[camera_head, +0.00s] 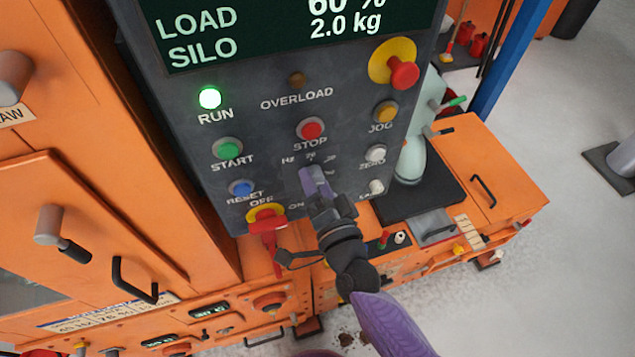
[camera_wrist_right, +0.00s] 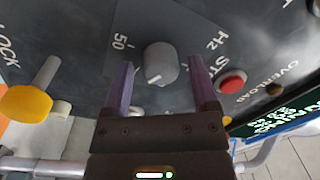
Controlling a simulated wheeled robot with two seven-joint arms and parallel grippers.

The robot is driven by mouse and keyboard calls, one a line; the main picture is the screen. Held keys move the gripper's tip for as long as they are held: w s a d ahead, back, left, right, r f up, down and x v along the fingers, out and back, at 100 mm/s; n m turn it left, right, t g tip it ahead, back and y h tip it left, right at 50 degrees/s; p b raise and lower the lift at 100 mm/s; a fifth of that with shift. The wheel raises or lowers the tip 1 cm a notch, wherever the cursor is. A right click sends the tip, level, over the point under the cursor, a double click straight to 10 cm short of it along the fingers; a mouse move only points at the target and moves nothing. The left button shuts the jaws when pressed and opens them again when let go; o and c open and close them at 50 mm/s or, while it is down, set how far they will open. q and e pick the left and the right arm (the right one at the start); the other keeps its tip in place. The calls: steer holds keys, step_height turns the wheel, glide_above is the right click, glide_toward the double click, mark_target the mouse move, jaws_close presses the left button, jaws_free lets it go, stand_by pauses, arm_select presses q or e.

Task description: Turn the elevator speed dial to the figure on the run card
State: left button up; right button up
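The speed dial (camera_wrist_right: 162,62) is a grey round knob on the dark control panel (camera_head: 270,130), with a white pointer line and a scale marked 50 and Hz beside it. My right gripper (camera_wrist_right: 160,66) is open, with one purple finger on each side of the knob and visible gaps to it. In the head view my right gripper (camera_head: 314,182) covers the dial below STOP; only blurred scale figures show above it. A pale run card (camera_head: 112,314) with small print, hard to read, is on the orange front at lower left. My left gripper is not in view.
The display (camera_head: 300,28) reads LOAD 60 % and SILO 2.0 kg. The RUN lamp (camera_head: 209,98) is lit green. The red STOP button (camera_head: 310,129) is just above the gripper. A red-and-yellow switch (camera_head: 267,219) with a padlock-like tag sits close at left; white buttons are at right.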

steer(key=v, duration=1)
steer(key=s+d+f+n+g+h+b, duration=0.1)
steer(key=s+d+f+n+g+b, duration=0.15)
steer(key=f, duration=0.85)
steer(key=s+d+f+n+g+h+b, duration=0.1)
steer(key=s+f+n+g+b, duration=0.2)
steer(key=f, duration=0.7)
steer(key=s+d+f+n+g+h+b, duration=0.1)
steer(key=d+f+g+b, duration=0.3)
steer(key=f, duration=0.7)
steer(key=s+d+f+n+g+h+b, duration=0.1)
steer(key=s+d+f+g+b, duration=0.2)
steer(key=s+f, duration=0.6)
steer(key=s+d+f+n+g+h+b, duration=0.2)
steer(key=s+d+f+g+b, duration=0.2)
steer(key=s+f, duration=0.5)
steer(key=shift+s+h+b, duration=0.3)
steer(key=shift+s+b, duration=0.05)
steer(key=shift+s, duration=0.3)
steer(key=shift+f+n, duration=0.1)
steer(key=shift+n, duration=0.15)
